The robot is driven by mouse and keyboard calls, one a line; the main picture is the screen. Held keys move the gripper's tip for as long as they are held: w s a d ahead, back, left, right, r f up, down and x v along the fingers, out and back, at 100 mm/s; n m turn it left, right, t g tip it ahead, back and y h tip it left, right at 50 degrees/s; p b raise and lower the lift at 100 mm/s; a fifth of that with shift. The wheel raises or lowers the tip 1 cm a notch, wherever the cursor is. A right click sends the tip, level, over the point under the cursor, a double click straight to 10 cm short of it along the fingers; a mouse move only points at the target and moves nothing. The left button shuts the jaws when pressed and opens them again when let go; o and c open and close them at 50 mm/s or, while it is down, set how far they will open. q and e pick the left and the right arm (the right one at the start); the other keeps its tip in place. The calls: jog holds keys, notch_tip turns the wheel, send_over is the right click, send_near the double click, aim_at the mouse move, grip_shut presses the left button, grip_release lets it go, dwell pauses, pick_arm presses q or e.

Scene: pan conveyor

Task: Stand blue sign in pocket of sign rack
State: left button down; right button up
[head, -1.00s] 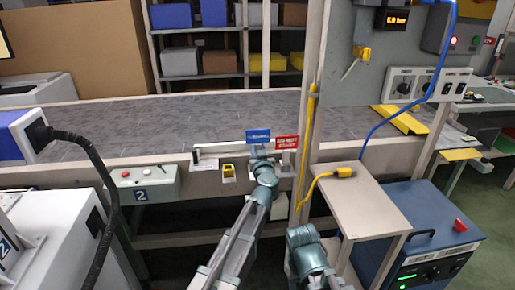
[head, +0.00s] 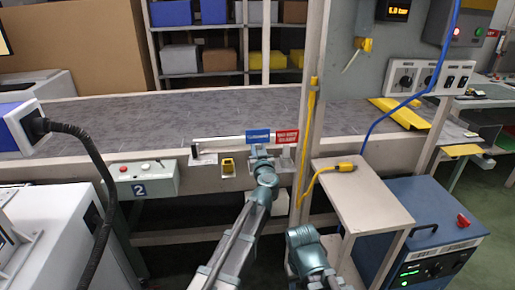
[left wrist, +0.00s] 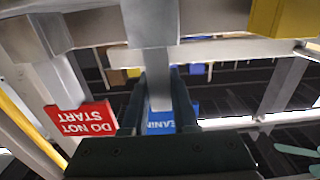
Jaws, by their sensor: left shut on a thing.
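The blue sign (head: 258,136) stands upright at the conveyor's front edge, left of the red sign (head: 287,136) and level with it. My left gripper (head: 260,154) is shut on the blue sign below its panel. In the left wrist view the fingers (left wrist: 157,103) close around a grey stem, and part of the blue panel (left wrist: 175,119) shows behind them. The red "DO NOT START" sign (left wrist: 81,119) stands beside them. The sign rack is mostly hidden by my gripper; I cannot tell whether the stem is in a pocket.
A yellow box (head: 227,166) hangs on the front rail left of my gripper. A frame post (head: 309,120) stands close to the right of the red sign. A grey control box (head: 143,180) is farther left. The conveyor belt (head: 150,128) behind is clear.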

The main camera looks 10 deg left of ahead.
pick_arm(q)
jog(key=shift+f+b, duration=0.35)
jog(key=shift+f, duration=0.15)
jog(key=c, duration=0.6)
grip_release()
jog(key=shift+s, duration=0.1)
jog(key=v, duration=1.3)
jog(key=shift+s+d, duration=0.15)
jog(key=shift+s, duration=0.15)
jog(key=shift+r, duration=0.15)
